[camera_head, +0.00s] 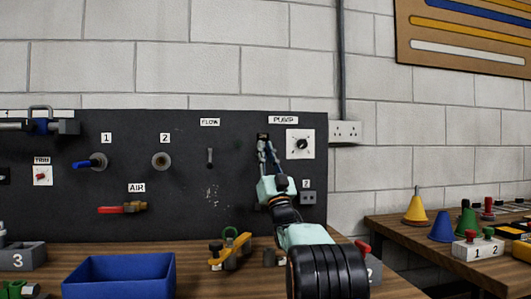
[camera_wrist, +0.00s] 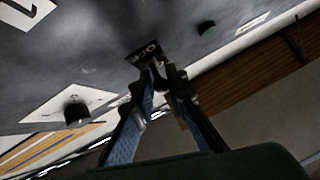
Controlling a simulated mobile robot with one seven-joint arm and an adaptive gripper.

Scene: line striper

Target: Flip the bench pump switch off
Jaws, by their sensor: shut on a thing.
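The bench pump switch (camera_head: 263,136) is a small dark plate under the PUMP label (camera_head: 283,120), on the right part of the black panel (camera_head: 235,220). My gripper (camera_head: 265,147) reaches up to it, fingertips at the plate. In the wrist view the switch plate (camera_wrist: 143,51) shows the letters OFF, and my gripper (camera_wrist: 164,76) is closed just below it. The fingers appear shut on the switch lever, which they hide. I cannot tell which way the lever is tilted.
A white plate with a black dial (camera_head: 299,143) sits close right of the switch; it shows in the wrist view (camera_wrist: 76,110). A FLOW lever (camera_head: 210,158) is to the left. A blue bin (camera_head: 119,275) and a yellow clamp (camera_head: 229,250) stand on the bench below.

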